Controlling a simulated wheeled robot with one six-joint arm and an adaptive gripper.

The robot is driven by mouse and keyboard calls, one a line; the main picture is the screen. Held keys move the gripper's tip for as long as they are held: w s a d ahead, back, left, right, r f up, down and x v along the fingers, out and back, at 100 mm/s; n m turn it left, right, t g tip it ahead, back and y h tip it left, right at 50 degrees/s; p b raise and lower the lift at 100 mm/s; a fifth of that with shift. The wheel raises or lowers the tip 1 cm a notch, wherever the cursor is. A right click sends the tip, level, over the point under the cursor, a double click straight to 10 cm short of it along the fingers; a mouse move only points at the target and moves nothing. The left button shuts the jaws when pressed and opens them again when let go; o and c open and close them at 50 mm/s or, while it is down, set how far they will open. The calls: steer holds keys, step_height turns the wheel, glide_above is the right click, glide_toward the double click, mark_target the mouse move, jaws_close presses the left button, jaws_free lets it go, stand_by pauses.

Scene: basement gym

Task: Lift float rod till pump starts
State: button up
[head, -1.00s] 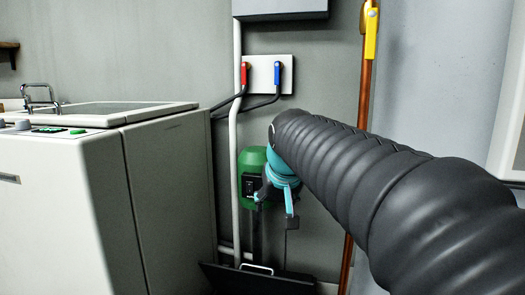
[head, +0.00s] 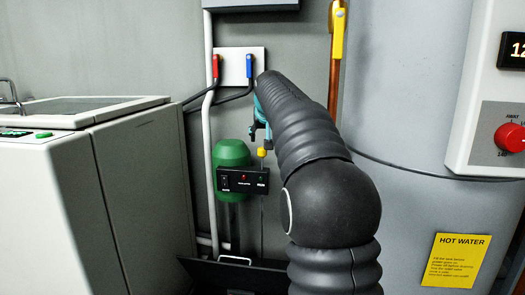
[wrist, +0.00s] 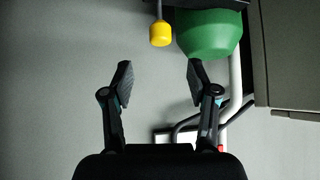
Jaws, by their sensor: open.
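The float rod (head: 262,207) rises upright in front of the wall and carries a yellow knob (head: 262,152) at its top. My gripper (head: 258,131) is just above the knob, partly hidden by my arm. In the wrist view my gripper (wrist: 160,71) is open and empty. There the yellow knob (wrist: 160,33) lies beyond the fingertips, roughly centred between them and apart from them. The green pump (wrist: 209,36) is beside it.
A pale appliance (head: 140,190) stands at left. A dark open lid with a handle (head: 235,260) is on the floor below the pump. A valve plate (head: 235,66) with red and blue levers is above my gripper. A grey water tank (head: 410,160) and copper pipe (head: 334,75) are at right.

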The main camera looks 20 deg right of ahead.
mark_target(262, 148)
steer(key=x, duration=1)
jaws_close()
